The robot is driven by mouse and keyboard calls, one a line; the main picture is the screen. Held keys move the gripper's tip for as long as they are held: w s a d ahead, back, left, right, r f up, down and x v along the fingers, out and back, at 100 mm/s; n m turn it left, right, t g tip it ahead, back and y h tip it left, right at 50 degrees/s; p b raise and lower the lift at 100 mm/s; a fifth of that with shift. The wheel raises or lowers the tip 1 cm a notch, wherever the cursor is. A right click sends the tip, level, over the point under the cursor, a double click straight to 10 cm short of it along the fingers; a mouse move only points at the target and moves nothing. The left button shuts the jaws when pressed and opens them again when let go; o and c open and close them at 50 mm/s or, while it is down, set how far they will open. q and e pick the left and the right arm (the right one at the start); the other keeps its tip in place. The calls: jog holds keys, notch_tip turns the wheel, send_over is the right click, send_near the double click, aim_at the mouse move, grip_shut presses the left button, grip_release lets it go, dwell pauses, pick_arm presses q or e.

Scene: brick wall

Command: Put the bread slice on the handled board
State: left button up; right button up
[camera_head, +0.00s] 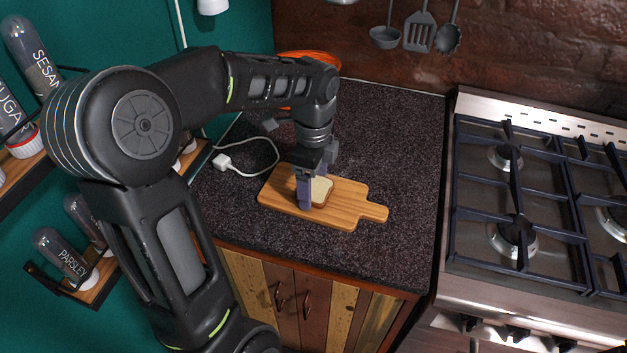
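The handled board (345,214) is light wood and lies flat on the dark speckled counter, its handle pointing right. The bread slice (321,190) is over the middle of the board and looks flat on it or very close to it. My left gripper (305,203) points down at the slice's left edge and hides part of it. I cannot tell whether its fingers are closed on the bread or apart around it. My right gripper is not in view.
A gas stove (520,200) stands to the right. A white cable with a plug (222,162) lies left of the board. An orange bowl-like object (318,58) is behind my arm. Spice jars (62,254) sit on shelves at left. The counter right of the board is clear.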

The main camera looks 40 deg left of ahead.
aim_at(313, 187)
pick_arm(q)
jog(key=shift+o, duration=1.2)
jog(key=shift+r, duration=0.1)
notch_tip(313, 187, up, 12)
jog(key=p, duration=0.1)
dwell(0.3)
